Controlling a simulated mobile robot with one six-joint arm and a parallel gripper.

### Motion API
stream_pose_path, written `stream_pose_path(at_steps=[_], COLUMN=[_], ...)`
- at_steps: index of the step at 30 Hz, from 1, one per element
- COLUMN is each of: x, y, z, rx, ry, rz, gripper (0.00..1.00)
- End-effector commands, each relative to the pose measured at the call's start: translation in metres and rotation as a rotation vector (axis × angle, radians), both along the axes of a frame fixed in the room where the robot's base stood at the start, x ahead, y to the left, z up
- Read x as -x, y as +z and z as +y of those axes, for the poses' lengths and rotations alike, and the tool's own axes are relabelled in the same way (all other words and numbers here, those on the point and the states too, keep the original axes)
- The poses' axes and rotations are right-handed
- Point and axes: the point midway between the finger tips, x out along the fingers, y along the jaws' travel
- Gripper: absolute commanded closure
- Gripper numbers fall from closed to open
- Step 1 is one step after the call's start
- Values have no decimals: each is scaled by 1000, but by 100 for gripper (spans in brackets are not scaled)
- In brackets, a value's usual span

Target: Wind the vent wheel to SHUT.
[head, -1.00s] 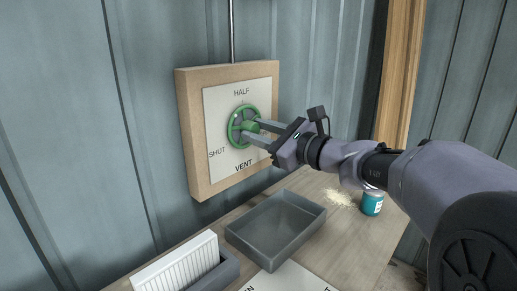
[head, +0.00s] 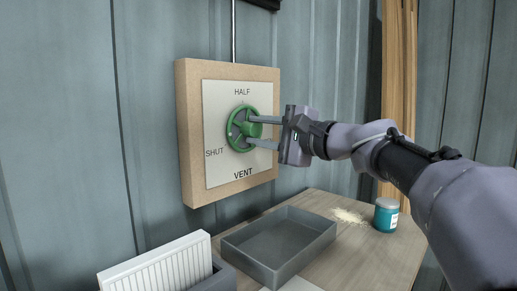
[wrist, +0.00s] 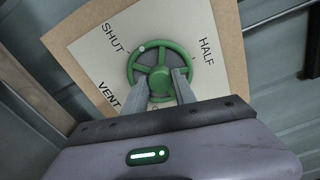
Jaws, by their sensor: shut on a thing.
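The green vent wheel (head: 233,137) stands on a white dial plate (head: 215,110) marked HALF at the top, SHUT at the lower left and VENT at the bottom. It also shows in the wrist view (wrist: 133,69). My gripper (head: 250,131) reaches in from the right. Its two fingers (wrist: 168,80) are shut on the wheel's middle, one on each side of the green hub. A pale dot (wrist: 141,49) on the rim lies between SHUT and HALF, nearer SHUT. The fingers hide part of the lower rim in the wrist view.
The plate is on a wooden board (head: 190,150) against a grey panelled wall. Below are a grey tray (head: 275,245), a white ribbed block (head: 155,268), a teal jar (head: 386,216) and pale crumbs (head: 348,216) on a wooden table (head: 375,250).

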Motion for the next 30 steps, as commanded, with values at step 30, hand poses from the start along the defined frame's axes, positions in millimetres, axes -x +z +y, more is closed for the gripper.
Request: stream_pose_path(at_steps=[30], x=[0], y=[0], z=[0], rx=[299], ry=[0], rz=[-301], gripper=[100])
